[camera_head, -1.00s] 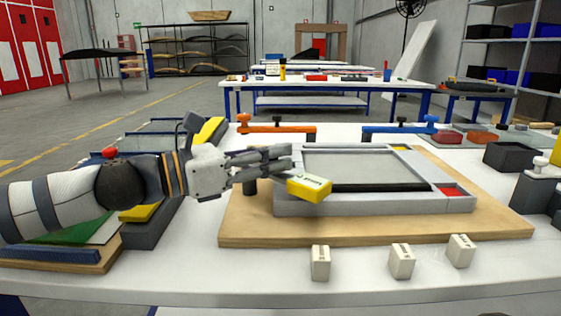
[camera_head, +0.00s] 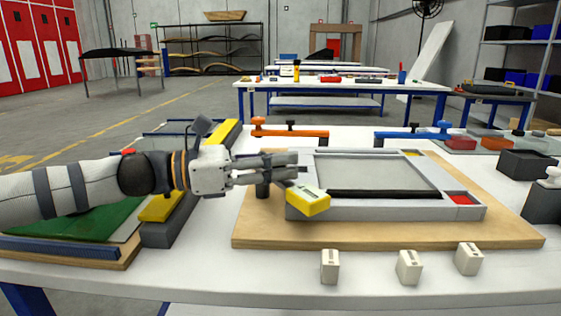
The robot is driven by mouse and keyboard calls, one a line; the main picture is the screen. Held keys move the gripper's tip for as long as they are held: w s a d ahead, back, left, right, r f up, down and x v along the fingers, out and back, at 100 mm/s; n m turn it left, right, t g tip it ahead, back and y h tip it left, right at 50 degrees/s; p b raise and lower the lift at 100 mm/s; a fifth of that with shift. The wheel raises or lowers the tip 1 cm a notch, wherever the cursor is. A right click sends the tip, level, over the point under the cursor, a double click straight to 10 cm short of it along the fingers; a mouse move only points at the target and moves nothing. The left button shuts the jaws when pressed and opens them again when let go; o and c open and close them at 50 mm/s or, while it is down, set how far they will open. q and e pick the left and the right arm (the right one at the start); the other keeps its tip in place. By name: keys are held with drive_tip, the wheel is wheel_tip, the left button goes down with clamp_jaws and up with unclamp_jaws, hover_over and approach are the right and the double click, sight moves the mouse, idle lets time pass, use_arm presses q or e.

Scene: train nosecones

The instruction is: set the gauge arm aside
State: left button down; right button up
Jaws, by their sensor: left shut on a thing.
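My left gripper (camera_head: 288,168) comes in from the left and is shut at the left side of the grey frame (camera_head: 400,212). Its fingers are on what I take to be the gauge arm. A yellow block (camera_head: 309,203) with a white label, seemingly the arm's end, shows just past and below the fingertips, tilted, over the frame's front left corner. A black post (camera_head: 262,190) stands under the fingers on the wooden board (camera_head: 380,236). The fingers hide how the arm joins the post. My right gripper is not in view.
Three small white blocks (camera_head: 409,267) stand along the table's front edge. An orange bar (camera_head: 289,133) and a blue bar (camera_head: 411,134) stand behind the frame. A grey-and-yellow fixture (camera_head: 170,222) is at left, a black bin (camera_head: 527,163) at right.

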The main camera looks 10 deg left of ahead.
use_arm(q)
drive_tip(key=c, duration=1.5)
unclamp_jaws()
drive_tip(key=shift+f, duration=0.1)
